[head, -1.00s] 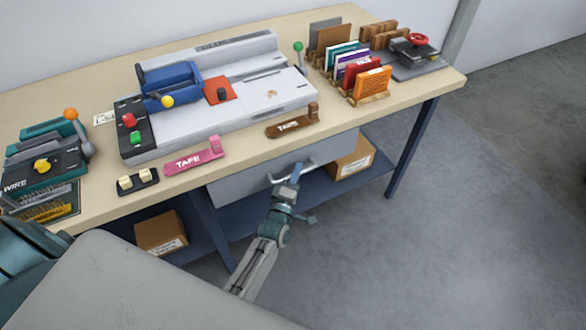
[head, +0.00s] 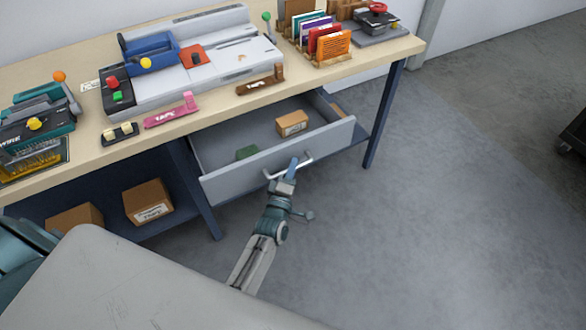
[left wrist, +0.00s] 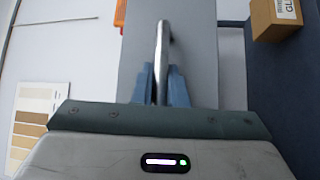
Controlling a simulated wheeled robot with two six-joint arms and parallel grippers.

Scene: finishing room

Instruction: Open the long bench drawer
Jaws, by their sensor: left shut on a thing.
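The long grey bench drawer (head: 235,178) is pulled out from under the wooden bench top, and its inside shows in the head view. Its silver bar handle (head: 306,160) sits on the middle of the front. My left gripper (head: 293,167) is shut on this handle. In the left wrist view the blue fingers (left wrist: 161,85) close on both sides of the handle bar (left wrist: 162,45), against the grey drawer front (left wrist: 200,55). My right gripper is not in view.
Cardboard boxes (head: 147,201) stand on the lower shelf. A blue bench leg (head: 384,115) stands right of the drawer. Floor in front is clear.

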